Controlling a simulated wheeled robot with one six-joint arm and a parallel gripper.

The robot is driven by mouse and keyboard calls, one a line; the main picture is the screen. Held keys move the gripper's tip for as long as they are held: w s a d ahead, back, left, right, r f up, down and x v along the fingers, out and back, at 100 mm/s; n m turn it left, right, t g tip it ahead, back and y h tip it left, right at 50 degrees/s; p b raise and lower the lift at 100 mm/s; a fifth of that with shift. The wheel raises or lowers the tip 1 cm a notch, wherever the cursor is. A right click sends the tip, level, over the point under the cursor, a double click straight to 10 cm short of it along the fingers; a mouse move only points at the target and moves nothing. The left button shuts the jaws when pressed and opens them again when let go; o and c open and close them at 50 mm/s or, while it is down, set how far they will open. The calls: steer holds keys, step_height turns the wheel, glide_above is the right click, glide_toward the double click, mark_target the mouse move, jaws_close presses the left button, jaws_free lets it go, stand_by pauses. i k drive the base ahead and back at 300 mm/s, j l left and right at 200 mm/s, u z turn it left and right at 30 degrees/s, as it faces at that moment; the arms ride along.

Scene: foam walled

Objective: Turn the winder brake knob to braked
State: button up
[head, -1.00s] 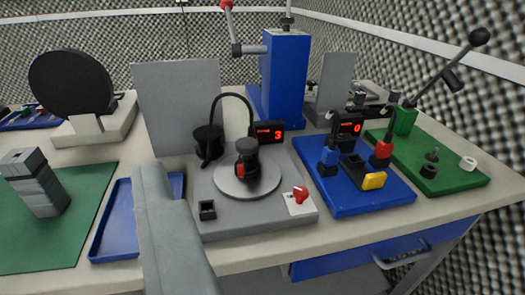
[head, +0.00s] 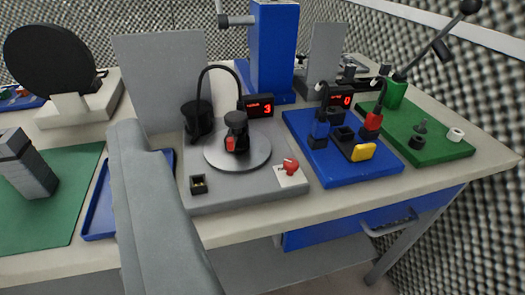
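The red brake knob (head: 290,166) sits on a small white plate (head: 291,178) at the front right corner of the grey winder base (head: 245,197). Its marks are too small to read. The winder has a round grey turntable (head: 255,160) with a black and red part (head: 236,132) standing on it. A display (head: 260,105) behind it reads 3. A grey link of my arm (head: 150,205) crosses the lower left, left of the winder and well apart from the knob in the picture. My gripper's fingers do not show.
Right of the winder is a blue board (head: 370,180) with several parts, then a green board (head: 440,150) with a lever. A blue tray (head: 98,215) lies partly behind my arm. A grey panel (head: 160,85) stands behind the winder. The bench front near the knob is clear.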

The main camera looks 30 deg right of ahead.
mark_target(291, 165)
steer(key=k+l, duration=0.15)
steer(key=l, duration=0.25)
steer(key=k+l, duration=0.15)
steer(key=l, duration=0.3)
steer(key=k+l, duration=0.1)
steer(key=l, duration=0.3)
steer(key=u, duration=0.05)
